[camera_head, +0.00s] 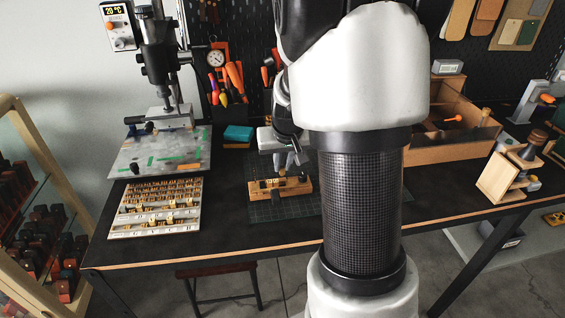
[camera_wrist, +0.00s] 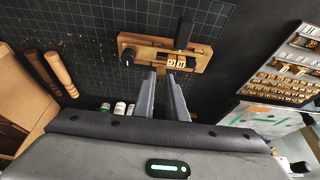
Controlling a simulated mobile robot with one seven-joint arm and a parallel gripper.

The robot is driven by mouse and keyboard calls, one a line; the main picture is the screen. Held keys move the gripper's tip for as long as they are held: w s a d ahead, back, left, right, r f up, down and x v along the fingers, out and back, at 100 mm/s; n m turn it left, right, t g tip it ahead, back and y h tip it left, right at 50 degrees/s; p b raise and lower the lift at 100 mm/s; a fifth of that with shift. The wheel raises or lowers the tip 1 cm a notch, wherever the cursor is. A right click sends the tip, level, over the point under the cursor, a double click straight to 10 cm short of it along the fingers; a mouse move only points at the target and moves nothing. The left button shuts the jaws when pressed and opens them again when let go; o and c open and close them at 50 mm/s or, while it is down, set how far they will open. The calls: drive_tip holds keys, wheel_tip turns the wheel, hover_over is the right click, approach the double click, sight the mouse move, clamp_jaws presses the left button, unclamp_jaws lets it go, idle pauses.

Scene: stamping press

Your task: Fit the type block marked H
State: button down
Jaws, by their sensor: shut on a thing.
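My gripper (camera_wrist: 161,73) points down at the wooden type holder (camera_wrist: 150,48), its fingertips close to the holder's near side. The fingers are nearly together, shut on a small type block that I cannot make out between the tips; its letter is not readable. The holder has a black knob (camera_wrist: 128,57), a black handle (camera_wrist: 184,32) and a few brass type blocks (camera_wrist: 176,62) in its slot. In the head view, my gripper (camera_head: 291,163) is just above the holder (camera_head: 297,189). The type tray (camera_head: 125,223) at the left holds several rows of brass blocks.
The holder lies on a dark green cutting mat (camera_head: 265,212). The stamping press (camera_head: 160,70) stands behind the tray. A blue-green pad (camera_head: 238,133) and a tool holder (camera_head: 235,112) are behind the mat. A wooden box (camera_head: 440,150) stands to the right. Two wooden handles (camera_wrist: 60,75) show in the wrist view.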

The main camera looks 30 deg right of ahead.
sight(283, 172)
drive_tip(key=shift+f+b, duration=0.85)
drive_tip(key=shift+f, duration=0.2)
drive_tip(key=shift+f+b, duration=0.55)
drive_tip(key=shift+b, duration=0.15)
idle(0.7)
drive_tip(key=c, duration=1.7)
unclamp_jaws()
drive_tip(key=shift+r, duration=0.15)
drive_tip(key=shift+r+p, duration=2.55)
drive_tip(key=shift+r, duration=0.85)
drive_tip(key=shift+r, duration=0.1)
